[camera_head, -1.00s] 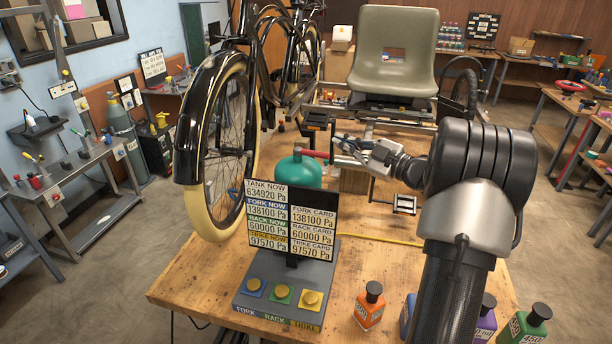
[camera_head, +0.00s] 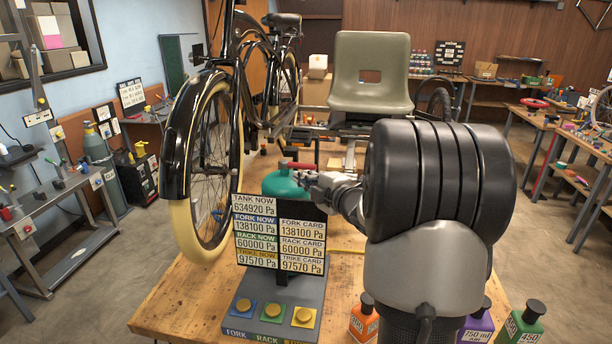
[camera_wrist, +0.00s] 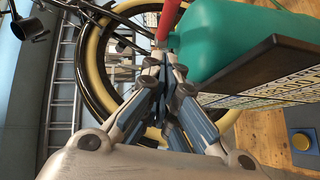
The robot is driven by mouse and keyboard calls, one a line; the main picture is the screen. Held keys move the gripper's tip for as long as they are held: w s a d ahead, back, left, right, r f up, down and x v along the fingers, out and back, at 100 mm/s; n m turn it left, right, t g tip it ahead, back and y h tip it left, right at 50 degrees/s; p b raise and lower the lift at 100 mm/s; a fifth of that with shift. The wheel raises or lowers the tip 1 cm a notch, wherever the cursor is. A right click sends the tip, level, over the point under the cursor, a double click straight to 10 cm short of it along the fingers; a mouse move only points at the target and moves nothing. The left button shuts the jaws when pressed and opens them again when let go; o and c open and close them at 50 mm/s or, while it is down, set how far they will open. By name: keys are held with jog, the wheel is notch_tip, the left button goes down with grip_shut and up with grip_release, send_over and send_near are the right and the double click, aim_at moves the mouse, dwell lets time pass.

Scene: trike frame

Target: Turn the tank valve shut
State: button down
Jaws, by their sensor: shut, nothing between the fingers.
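The teal tank (camera_head: 282,181) stands on the workbench behind the display board, which hides its lower part. Its red valve lever (camera_head: 299,166) lies roughly level, sticking out to the right from the tank's top. My gripper (camera_head: 303,178) is beside the tank's right side, just below the lever, its fingers together and empty. In the wrist view the closed fingertips (camera_wrist: 165,62) are at the near end of the red lever (camera_wrist: 169,18), next to the teal tank (camera_wrist: 235,40). I cannot tell whether they touch the lever.
The display board (camera_head: 281,233) with pressure readings stands close in front of the tank, above yellow buttons. A black trike wheel (camera_head: 207,160) is to the left. Bottles, one orange (camera_head: 364,320), stand at the bench's front right. The trike seat (camera_head: 371,72) is behind.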

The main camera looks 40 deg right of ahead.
aim_at(302, 167)
jog(key=shift+w+d+f, duration=0.25)
jog(key=shift+w+d, duration=0.6)
jog(key=shift+w, duration=0.15)
jog(key=shift+w+d+f, duration=0.25)
jog(key=shift+w+d, duration=0.6)
jog(key=shift+w, duration=0.1)
jog(key=shift+w+d, duration=0.3)
jog(key=shift+d, duration=0.45)
jog(key=shift+b, duration=0.3)
